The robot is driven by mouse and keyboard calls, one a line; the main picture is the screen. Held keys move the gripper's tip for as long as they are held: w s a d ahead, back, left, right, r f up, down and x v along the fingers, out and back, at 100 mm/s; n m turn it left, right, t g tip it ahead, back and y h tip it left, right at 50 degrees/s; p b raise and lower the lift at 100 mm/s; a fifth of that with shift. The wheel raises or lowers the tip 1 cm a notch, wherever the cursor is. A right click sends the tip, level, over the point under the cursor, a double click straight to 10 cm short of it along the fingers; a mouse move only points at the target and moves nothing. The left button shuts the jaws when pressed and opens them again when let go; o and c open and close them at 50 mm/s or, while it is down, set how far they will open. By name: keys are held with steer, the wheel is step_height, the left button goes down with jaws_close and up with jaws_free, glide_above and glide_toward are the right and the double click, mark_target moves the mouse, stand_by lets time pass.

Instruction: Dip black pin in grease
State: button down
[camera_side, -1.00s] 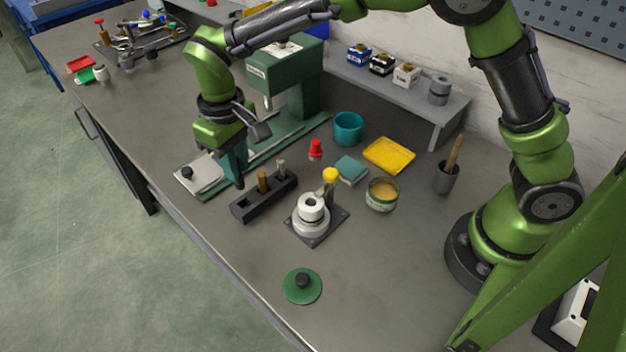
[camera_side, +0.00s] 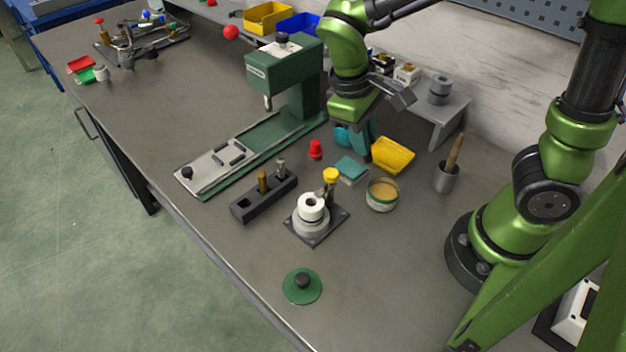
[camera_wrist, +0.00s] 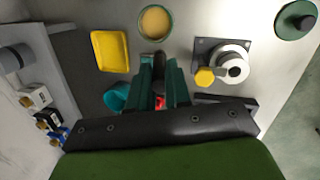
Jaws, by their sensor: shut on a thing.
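The black pin (camera_side: 368,155) hangs roughly upright from my gripper (camera_side: 361,138), which is shut on it. In the wrist view the pin (camera_wrist: 159,62) shows between the teal jaws of my gripper (camera_wrist: 161,75). The round tin of tan grease (camera_side: 382,196) stands open on the bench. The pin is above the bench, behind the tin in the side view and apart from it. The wrist view shows the grease (camera_wrist: 155,22) just beyond the pin's tip. The pin's upper part is hidden by the jaws.
A yellow tray (camera_side: 398,157), teal cup (camera_side: 342,138), teal pad (camera_side: 350,169) and red-topped piece (camera_side: 316,149) lie near my gripper. A dark slotted block (camera_side: 252,207) holds a brass pin and a grey pin. A white ring fixture (camera_side: 311,215) stands left of the tin. The front bench is mostly clear.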

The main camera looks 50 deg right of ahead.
steer(key=shift+g+h, duration=0.3)
steer(key=shift+h, duration=0.2)
steer(key=shift+s+x, duration=0.25)
steer(key=shift+x, duration=1.1)
steer(key=shift+s+x, duration=0.3)
steer(key=shift+x, duration=1.1)
steer(key=shift+s+x, duration=0.25)
steer(key=shift+x, duration=1.1)
steer(key=shift+a+f, duration=0.1)
steer(key=shift+f, duration=0.45)
steer(key=shift+r, duration=0.1)
step_height(320, 180, up, 7)
